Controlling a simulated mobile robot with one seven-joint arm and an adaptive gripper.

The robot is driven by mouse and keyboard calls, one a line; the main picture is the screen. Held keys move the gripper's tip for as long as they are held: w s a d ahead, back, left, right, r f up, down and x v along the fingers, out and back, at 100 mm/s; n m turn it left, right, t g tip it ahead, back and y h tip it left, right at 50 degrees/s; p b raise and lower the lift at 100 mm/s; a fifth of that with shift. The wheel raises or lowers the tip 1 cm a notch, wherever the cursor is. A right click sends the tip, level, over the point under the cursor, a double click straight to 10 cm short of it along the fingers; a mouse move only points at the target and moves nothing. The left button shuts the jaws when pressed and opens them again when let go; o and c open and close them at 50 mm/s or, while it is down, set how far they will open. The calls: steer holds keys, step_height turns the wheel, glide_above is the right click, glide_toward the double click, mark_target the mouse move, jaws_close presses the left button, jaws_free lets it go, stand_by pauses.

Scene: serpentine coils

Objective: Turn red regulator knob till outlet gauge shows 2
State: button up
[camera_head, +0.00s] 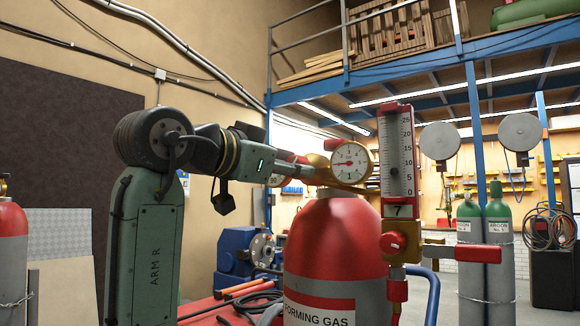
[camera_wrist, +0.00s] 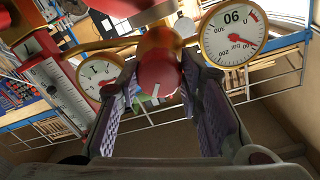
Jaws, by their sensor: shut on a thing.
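The red regulator knob (camera_wrist: 155,80) has a pale mark on its face and sits between the two fingers of my gripper (camera_wrist: 160,72) in the wrist view. The fingers are shut on its sides. In the head view my gripper (camera_head: 293,170) reaches the regulator above the gas cylinder, with the knob largely hidden. A round white gauge (camera_head: 350,162) faces the head camera, its red needle pointing roughly left; the exact reading is too small to tell. It seems to be the smaller gauge (camera_wrist: 99,74) in the wrist view. A larger gauge (camera_wrist: 232,36) is marked 90.
The red-topped forming gas cylinder (camera_head: 335,240) stands under the regulator. A flowmeter tube (camera_head: 398,150) rises close right of the gauge. Green argon cylinders (camera_head: 485,225) stand further right. A hose and tools lie on a red surface (camera_head: 205,308) at lower left.

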steer(key=shift+m, duration=2.1)
steer(key=o, duration=1.2)
steer(key=shift+c, duration=0.2)
steer(key=v, duration=1.2)
steer(key=shift+r, duration=0.1)
